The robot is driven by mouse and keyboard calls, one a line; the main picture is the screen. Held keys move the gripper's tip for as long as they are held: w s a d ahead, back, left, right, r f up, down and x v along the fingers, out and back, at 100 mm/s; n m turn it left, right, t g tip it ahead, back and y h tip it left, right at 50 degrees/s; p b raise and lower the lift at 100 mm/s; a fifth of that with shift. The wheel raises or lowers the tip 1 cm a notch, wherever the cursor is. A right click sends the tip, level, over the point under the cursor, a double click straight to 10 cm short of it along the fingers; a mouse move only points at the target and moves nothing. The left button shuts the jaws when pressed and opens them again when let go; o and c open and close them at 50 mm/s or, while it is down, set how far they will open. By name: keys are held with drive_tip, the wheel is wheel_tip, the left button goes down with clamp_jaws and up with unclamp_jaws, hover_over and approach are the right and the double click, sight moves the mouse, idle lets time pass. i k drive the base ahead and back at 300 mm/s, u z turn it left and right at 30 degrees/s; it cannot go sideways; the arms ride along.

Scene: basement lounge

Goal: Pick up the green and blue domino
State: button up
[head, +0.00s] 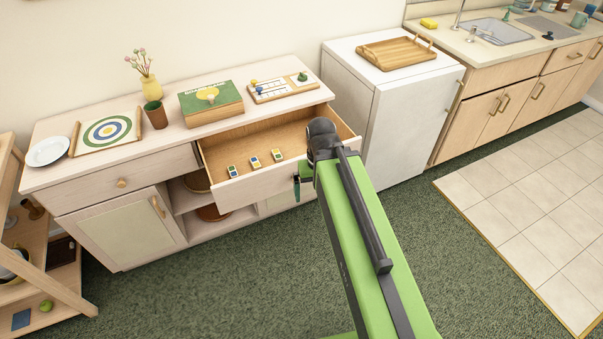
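Three small dominoes lie spaced apart in a row inside the open drawer (297,134): a left one (233,171), a middle one (255,162) and a right one (277,155). They show white, blue, green and yellow patches, but are too small to tell surely which is the green and blue one. My green arm reaches up from the bottom of the view. My gripper (299,186) is at its far end, by the drawer front, right of the dominoes. It is mostly hidden by my arm, and whether its fingers are open does not show.
The drawer juts out from a pale sideboard (75,185) holding a plate (48,151), dartboard tray (107,131), vase (149,88) and game box (211,103). A white cabinet (408,120) stands right. A wooden shelf (60,295) stands left. The green carpet (220,285) in front is clear.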

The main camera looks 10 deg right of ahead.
sight(232, 170)
drive_tip(key=u, duration=0.55)
drive_tip(key=i, duration=0.55)
drive_tip(key=u, duration=1.7)
drive_tip(key=i, duration=0.95)
drive_tip(key=z, duration=0.1)
